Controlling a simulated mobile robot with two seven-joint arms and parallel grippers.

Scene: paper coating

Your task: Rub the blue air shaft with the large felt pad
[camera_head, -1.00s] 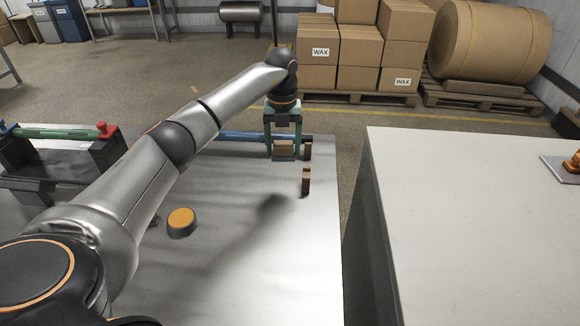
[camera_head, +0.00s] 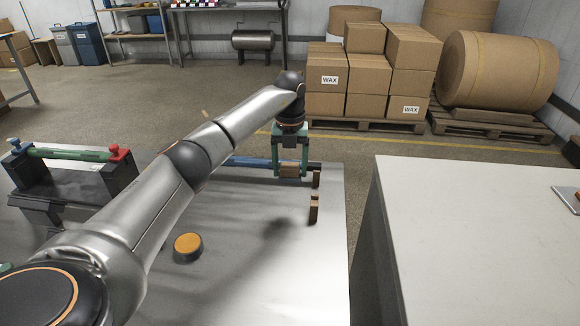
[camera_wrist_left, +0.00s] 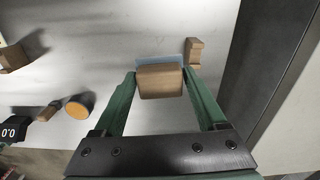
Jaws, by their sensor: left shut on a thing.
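The blue air shaft (camera_head: 248,162) lies across the back of the white table in the head view. Its middle passes behind my left gripper and its dark right end shows beyond it. My left gripper (camera_head: 290,172) has green fingers and is shut on a brown block (camera_wrist_left: 160,82), which I take to be the large felt pad. A pale blue strip (camera_wrist_left: 160,59) shows along the block's far edge in the left wrist view; I cannot tell whether it belongs to the pad. The block appears close to the shaft; contact cannot be told. My right gripper is not in view.
Two small brown pieces (camera_head: 314,209) stand near the table's right edge. An orange-topped round thing (camera_head: 188,247) sits in the middle. A stand with a green roller (camera_head: 70,154) is at left. A second white table (camera_head: 480,235) stands across a gap at right.

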